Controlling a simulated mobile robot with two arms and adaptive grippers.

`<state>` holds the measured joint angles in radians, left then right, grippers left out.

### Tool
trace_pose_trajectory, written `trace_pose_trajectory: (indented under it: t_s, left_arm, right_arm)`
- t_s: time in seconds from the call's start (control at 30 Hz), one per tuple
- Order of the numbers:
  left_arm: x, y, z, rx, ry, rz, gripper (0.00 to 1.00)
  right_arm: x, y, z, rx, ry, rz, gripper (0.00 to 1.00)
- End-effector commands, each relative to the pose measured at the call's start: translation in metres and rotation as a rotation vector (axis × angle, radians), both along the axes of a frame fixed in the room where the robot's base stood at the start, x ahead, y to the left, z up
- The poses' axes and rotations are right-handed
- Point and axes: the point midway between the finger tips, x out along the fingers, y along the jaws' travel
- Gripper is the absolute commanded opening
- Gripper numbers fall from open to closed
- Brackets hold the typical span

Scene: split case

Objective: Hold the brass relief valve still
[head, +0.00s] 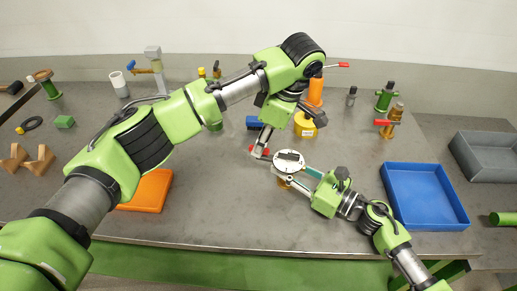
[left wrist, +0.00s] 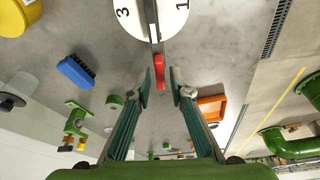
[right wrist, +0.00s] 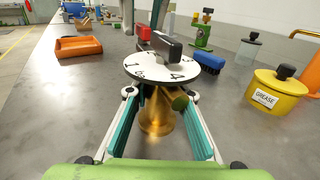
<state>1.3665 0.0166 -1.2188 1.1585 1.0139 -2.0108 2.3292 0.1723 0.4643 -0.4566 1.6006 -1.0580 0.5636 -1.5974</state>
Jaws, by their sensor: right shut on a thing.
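The brass relief valve (right wrist: 157,118) stands upright on the bench, with a white numbered dial (right wrist: 165,64) on top and a dark lever (right wrist: 168,45) across it. The dial also shows in the head view (head: 289,161). My right gripper (right wrist: 159,95) is shut on the valve just under the dial, a finger on each side. The lever's red tip (left wrist: 158,72) shows in the left wrist view. My left gripper (left wrist: 161,88) is open, its fingertips apart on either side of the line of the tip. I cannot tell whether they touch it.
A yellow grease pot (head: 305,125) and a blue brush (head: 253,122) stand behind the valve. A blue bin (head: 453,211) is to the right, an orange tray (head: 147,190) to the left. The bench front (head: 240,231) is clear.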

Motion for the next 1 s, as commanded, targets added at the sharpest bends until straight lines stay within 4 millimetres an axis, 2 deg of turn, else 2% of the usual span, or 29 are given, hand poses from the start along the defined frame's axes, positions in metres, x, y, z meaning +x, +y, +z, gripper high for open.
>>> trace_pose_trajectory:
  t_s: [0.7, 1.0]
  left_arm:
    - [0.0, 0.0, 0.054, 0.0, -0.002, -0.001, 0.19]
    - [0.0, -0.001, 0.059, -0.001, 0.001, -0.001, 0.19]
  right_arm:
    - [0.0, 0.001, 0.0, 0.001, 0.0, 0.001, 0.0]
    - [0.0, 0.001, 0.0, 0.002, 0.0, 0.001, 0.0]
